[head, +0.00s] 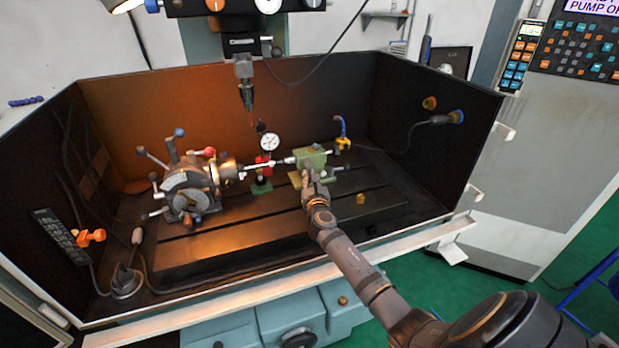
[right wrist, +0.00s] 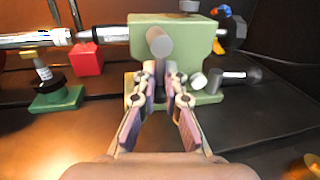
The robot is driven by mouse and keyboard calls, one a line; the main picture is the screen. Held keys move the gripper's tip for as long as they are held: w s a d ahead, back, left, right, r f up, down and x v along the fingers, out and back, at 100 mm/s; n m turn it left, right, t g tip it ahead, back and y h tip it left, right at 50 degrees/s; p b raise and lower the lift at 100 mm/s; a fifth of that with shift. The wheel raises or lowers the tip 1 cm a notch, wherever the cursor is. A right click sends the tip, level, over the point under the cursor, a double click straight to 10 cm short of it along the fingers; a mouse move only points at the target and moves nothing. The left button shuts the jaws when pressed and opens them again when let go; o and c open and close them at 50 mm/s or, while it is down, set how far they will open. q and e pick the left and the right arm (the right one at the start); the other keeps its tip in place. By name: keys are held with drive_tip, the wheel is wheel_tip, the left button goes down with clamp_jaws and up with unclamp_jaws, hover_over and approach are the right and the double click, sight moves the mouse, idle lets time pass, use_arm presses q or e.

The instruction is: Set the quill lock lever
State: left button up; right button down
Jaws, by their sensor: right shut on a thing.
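The green tailstock (head: 312,157) stands on the slotted table at the right end of the workpiece. It fills the upper middle of the right wrist view (right wrist: 195,42). A grey round-ended lever (right wrist: 159,42) sticks out from its front face toward my wrist camera; I take it for the quill lock lever. My right gripper (head: 306,177) is at the front of the tailstock. In the right wrist view its fingertips (right wrist: 160,72) are on either side of the lever's lower part, shut on it. The fingers hide where the lever meets the block. My left gripper is not in view.
The indexing chuck (head: 189,190) with several ball-ended handles stands at the left. A dial gauge (head: 269,142) is behind the workpiece, with a spindle (head: 245,85) above. A red block (right wrist: 87,58) and a small green-based jack (right wrist: 55,100) stand left of the tailstock.

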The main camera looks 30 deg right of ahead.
sight(315, 161)
drive_tip(key=shift+f, duration=0.1)
drive_tip(key=n, duration=0.2)
drive_tip(key=d+n, duration=0.1)
drive_tip(key=shift+s+n+t, duration=0.2)
drive_tip(key=shift+n+t, duration=0.2)
drive_tip(key=n, duration=0.1)
drive_tip(key=n+b, duration=0.1)
drive_tip(key=n, duration=0.1)
drive_tip(key=shift+d, duration=0.4)
drive_tip(key=n, duration=0.2)
drive_tip(key=r+n+t, duration=0.1)
drive_tip(key=n, duration=0.1)
drive_tip(key=shift+s+d+y, duration=0.15)
drive_tip(key=shift+d+y, duration=0.15)
drive_tip(key=shift+d, duration=0.1)
drive_tip(key=shift+d+r+n+t+y, duration=0.15)
drive_tip(key=shift+r+n+t+y, duration=0.05)
drive_tip(key=shift+n, duration=0.75)
drive_tip(key=shift+d+r+n+t+y, duration=0.15)
drive_tip(key=shift+r+n+t+y, duration=0.05)
drive_tip(key=shift+n, duration=0.75)
drive_tip(key=c, duration=1.4)
unclamp_jaws()
drive_tip(key=shift+s, duration=0.1)
